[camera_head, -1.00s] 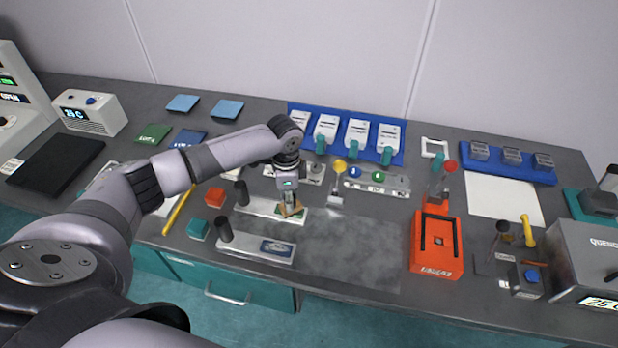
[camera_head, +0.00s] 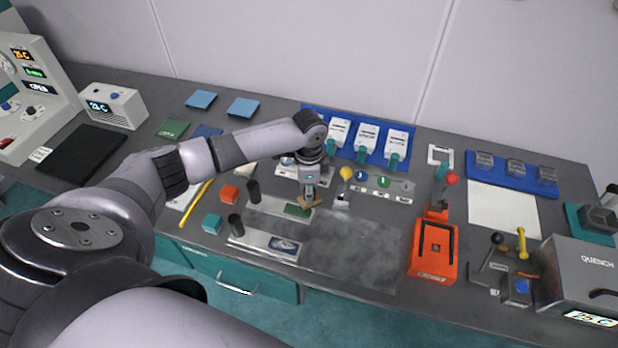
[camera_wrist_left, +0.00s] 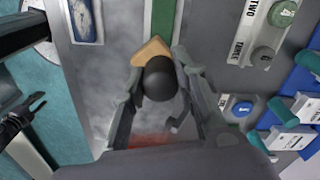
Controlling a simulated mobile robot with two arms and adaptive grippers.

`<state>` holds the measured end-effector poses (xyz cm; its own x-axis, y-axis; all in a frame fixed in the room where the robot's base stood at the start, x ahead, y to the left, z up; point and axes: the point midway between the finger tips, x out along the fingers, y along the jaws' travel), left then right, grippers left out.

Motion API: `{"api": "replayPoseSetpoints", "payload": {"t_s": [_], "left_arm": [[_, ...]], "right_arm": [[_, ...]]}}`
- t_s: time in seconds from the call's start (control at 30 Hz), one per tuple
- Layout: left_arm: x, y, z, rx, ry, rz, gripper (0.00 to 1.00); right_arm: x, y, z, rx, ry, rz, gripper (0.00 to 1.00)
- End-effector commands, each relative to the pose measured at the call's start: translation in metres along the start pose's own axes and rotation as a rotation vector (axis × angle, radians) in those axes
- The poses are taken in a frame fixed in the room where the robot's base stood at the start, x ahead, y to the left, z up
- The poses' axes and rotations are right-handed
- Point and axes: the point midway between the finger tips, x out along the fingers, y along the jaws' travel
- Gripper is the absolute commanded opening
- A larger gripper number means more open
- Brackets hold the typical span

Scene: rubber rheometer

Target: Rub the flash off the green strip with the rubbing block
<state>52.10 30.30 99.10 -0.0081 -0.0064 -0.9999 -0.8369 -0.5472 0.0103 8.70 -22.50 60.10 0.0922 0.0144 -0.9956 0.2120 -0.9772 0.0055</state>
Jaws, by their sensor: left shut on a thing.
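My left gripper (camera_head: 309,196) is shut on the rubbing block, whose tan base (camera_head: 308,203) shows just below the fingers. In the left wrist view the block has a tan pointed base (camera_wrist_left: 152,50) and a round black knob (camera_wrist_left: 160,80) between the fingers. The green strip (camera_head: 297,211) lies on a pale metal plate (camera_head: 268,206) with a black knob. The block is at the strip's right end; the strip (camera_wrist_left: 163,18) runs up from it in the left wrist view. Whether the block touches the strip is unclear.
A second plate (camera_head: 258,245) with an oval label lies in front. A grey smeared mat (camera_head: 350,245) to the right is clear. Blue-based dispensers (camera_head: 365,140) stand behind.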

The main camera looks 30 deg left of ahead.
Motion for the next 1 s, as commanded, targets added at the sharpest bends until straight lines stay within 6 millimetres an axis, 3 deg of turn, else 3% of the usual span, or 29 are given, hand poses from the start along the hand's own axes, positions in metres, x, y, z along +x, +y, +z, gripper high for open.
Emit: {"api": "replayPoseSetpoints", "payload": {"t_s": [0.3, 1.0], "left_arm": [[-0.025, -0.008, -0.002, -0.005, 0.0, -0.001, 0.01], [-0.026, -0.008, -0.002, -0.005, 0.0, -0.001, 0.01]], "right_arm": [[-0.003, 0.01, 0.002, -0.004, -0.002, 0.012, 0.4], [-0.003, 0.012, 0.003, -0.002, -0.004, 0.014, 0.4]]}}
